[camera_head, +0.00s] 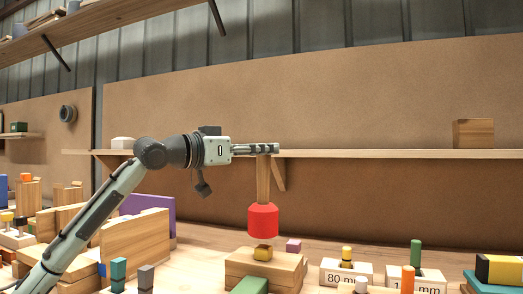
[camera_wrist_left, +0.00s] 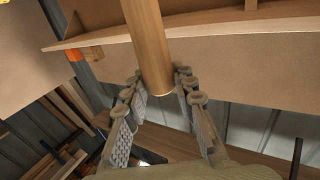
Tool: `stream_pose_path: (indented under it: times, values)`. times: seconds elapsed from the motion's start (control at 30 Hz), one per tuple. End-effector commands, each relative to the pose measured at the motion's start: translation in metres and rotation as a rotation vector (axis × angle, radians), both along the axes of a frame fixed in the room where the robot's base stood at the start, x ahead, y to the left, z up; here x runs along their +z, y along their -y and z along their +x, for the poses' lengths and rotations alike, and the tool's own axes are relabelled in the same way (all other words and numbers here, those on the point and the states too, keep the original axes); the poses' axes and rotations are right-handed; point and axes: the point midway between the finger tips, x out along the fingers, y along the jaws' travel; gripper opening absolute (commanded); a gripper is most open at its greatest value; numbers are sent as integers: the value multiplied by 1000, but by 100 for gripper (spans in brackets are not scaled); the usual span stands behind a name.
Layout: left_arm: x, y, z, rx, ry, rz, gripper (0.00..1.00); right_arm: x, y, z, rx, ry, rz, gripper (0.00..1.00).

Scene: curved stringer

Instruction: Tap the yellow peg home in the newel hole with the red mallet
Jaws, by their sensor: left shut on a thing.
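My left gripper (camera_head: 270,149) is shut on the wooden handle (camera_head: 263,180) of the red mallet, near its top end. The handle hangs upright, with the red head (camera_head: 263,220) at the bottom. In the left wrist view the handle (camera_wrist_left: 149,45) stands between the fingers (camera_wrist_left: 165,105). Below the red head, the yellow peg (camera_head: 263,254) shows low at the top of a stepped wooden block (camera_head: 280,270). The head is right above the peg; I cannot tell whether they touch. The hole is hidden. My right gripper is not in view.
A purple block (camera_head: 295,245) stands just right of the stepped block, and a green piece (camera_head: 250,285) is in front. Labelled blocks with pegs (camera_head: 346,270) stand at right. Wooden blocks (camera_head: 135,240) crowd the left. A wall shelf (camera_head: 380,154) runs behind my gripper.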

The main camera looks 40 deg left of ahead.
Motion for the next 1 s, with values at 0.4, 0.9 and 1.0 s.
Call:
stream_pose_path:
  times: [0.4, 0.9, 1.0]
  values:
    - [23, 0, -1, 0, 4, 0, 0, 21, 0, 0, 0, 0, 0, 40]
    - [61, 0, -1, 0, 4, 0, 0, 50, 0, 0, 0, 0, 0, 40]
    - [61, 0, -1, 0, 4, 0, 0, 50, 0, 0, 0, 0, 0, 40]
